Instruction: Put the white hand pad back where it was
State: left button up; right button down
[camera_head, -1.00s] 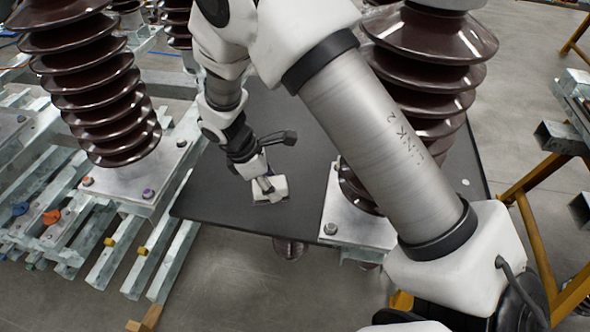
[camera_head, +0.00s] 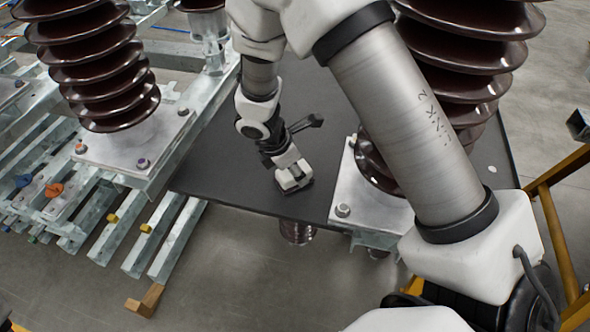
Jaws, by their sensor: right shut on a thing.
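My right gripper (camera_head: 291,177) reaches down over the dark board in the middle of the view. It is shut on the white hand pad (camera_head: 296,184), a small pale piece at its fingertips. The fingers and wrist cover part of the pad, so its full shape is hidden. The pad is close above or on the board near its front edge; I cannot tell whether it touches. My left gripper is not in view.
The dark board (camera_head: 226,165) has bare room left of the gripper. A brown ribbed insulator (camera_head: 95,75) stands on a metal plate at left, another (camera_head: 465,60) at right behind my arm. Metal rails (camera_head: 150,240) lie at left. A yellow frame (camera_head: 553,225) stands at right.

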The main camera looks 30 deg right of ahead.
jog(key=c, duration=0.5)
grip_release()
jog(key=shift+f, duration=0.15)
jog(key=shift+c, duration=0.2)
jog(key=shift+r, duration=0.25)
jog(key=p+v, duration=0.3)
jog(key=v, duration=0.9)
jog(key=shift+p, duration=0.3)
